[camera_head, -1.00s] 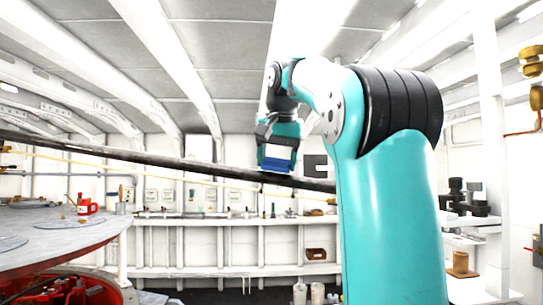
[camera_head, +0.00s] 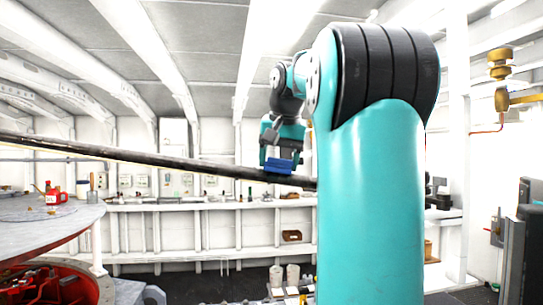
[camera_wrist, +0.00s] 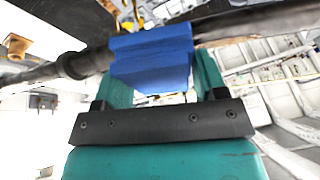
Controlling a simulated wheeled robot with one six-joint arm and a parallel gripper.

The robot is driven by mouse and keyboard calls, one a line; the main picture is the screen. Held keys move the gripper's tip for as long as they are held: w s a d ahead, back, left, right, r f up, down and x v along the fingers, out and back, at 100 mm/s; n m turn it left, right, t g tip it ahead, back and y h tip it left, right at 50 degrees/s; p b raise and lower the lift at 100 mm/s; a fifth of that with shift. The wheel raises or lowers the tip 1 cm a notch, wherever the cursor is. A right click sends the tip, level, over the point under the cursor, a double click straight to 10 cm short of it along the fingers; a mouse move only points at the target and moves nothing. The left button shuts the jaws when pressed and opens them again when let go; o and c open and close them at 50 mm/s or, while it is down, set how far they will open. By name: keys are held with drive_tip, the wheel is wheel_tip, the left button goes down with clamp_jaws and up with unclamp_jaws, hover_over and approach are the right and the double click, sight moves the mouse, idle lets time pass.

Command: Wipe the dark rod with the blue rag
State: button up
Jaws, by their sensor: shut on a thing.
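The dark rod (camera_head: 140,158) runs across the head view from the upper left, sloping down to the right until my arm hides it. My gripper (camera_head: 279,158) is at the rod near its right visible part, shut on the blue rag (camera_head: 280,166). In the wrist view the rag (camera_wrist: 152,58) is a folded blue block between the fingers of my gripper (camera_wrist: 152,75). The rag lies against the rod (camera_wrist: 75,66), which passes behind it and shows on both sides. The exact contact is hidden by the rag.
A round grey table (camera_head: 45,222) with a red can (camera_head: 54,198) stands at the left, above red machinery (camera_head: 55,285). A long white shelf (camera_head: 200,206) lines the back wall. Brass pipe fittings (camera_head: 501,75) are at the upper right. The space under the rod is clear.

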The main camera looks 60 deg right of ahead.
sight(256, 170)
drive_tip(key=shift+f, duration=0.25)
drive_tip(key=shift+w+a+r+b, duration=0.1)
drive_tip(key=shift+w+a+b, duration=0.2)
drive_tip(key=shift+w, duration=0.2)
drive_tip(key=shift+w+a+r+b, duration=0.1)
drive_tip(key=shift+w+a+b, duration=0.15)
drive_tip(key=shift+w, duration=0.2)
drive_tip(key=shift+w+a+r, duration=0.15)
drive_tip(key=shift+w+a, duration=0.15)
drive_tip(key=shift+w, duration=0.1)
drive_tip(key=shift+w+a+b, duration=0.55)
drive_tip(key=shift+w+b, duration=0.3)
drive_tip(key=shift+b, duration=0.25)
drive_tip(key=shift+w+a+r+b, duration=0.45)
drive_tip(key=shift+w+b, duration=0.1)
drive_tip(key=shift+b, duration=0.15)
drive_tip(key=shift+w+a+b, duration=0.25)
drive_tip(key=shift+w+b, duration=0.25)
drive_tip(key=shift+w+a+b, duration=0.25)
drive_tip(key=shift+w+b, duration=0.2)
drive_tip(key=shift+w+a+r, duration=0.15)
drive_tip(key=shift+w+a, duration=0.2)
